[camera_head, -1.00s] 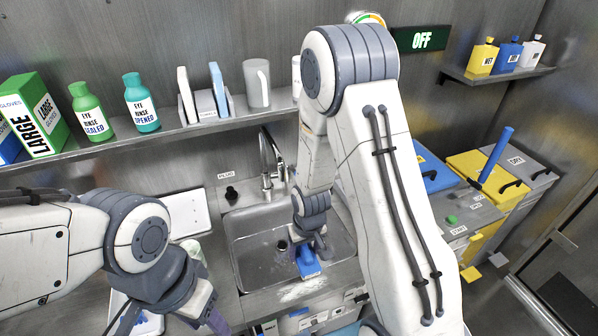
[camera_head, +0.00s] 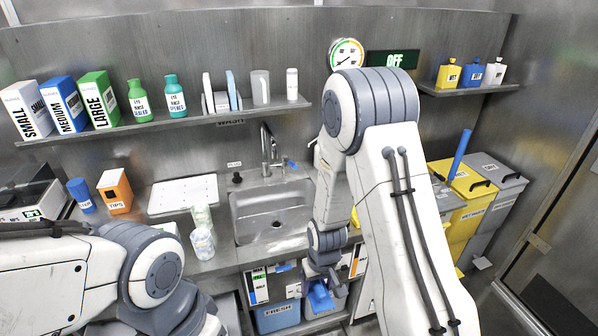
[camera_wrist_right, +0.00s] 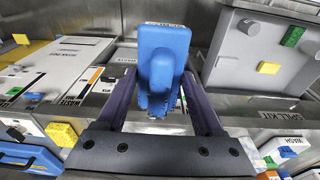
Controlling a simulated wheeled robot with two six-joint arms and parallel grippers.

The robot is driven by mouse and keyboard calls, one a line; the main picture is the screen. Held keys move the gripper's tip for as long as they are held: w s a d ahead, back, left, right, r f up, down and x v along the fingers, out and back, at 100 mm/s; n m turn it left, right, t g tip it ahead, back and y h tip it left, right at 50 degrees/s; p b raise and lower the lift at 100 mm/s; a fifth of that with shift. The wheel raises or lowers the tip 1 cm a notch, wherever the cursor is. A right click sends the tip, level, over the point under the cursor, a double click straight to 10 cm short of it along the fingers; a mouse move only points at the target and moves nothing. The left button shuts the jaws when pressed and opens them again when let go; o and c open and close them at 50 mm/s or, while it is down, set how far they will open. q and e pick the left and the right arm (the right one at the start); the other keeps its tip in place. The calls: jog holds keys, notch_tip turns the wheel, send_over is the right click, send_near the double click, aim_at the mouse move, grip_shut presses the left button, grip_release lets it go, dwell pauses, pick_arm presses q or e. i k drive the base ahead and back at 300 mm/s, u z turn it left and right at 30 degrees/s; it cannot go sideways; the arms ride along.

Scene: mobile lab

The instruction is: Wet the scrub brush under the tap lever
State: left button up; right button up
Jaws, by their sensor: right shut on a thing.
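My right gripper (camera_head: 321,279) is shut on the blue scrub brush (camera_head: 320,297), in front of the sink's front edge and below the counter top. In the right wrist view the brush (camera_wrist_right: 163,50) sits between the two purple fingers of the gripper (camera_wrist_right: 160,80). The tap (camera_head: 268,150) stands behind the sink (camera_head: 258,212), with a small blue lever (camera_head: 291,163) to its right. The brush is apart from the tap. Whether water runs cannot be told. My left arm is at the lower left; its gripper is outside the picture.
A white board (camera_head: 182,194) and cups (camera_head: 203,242) stand left of the sink. A shelf (camera_head: 190,121) with boxes and bottles runs above. Below the counter is a blue bin (camera_head: 277,318). Yellow (camera_head: 468,190) and grey (camera_head: 500,180) bins stand at the right.

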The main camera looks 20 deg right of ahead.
aim_at(285, 158)
jog(key=z, duration=1.8)
jog(key=i, duration=0.95)
jog(key=u, duration=0.75)
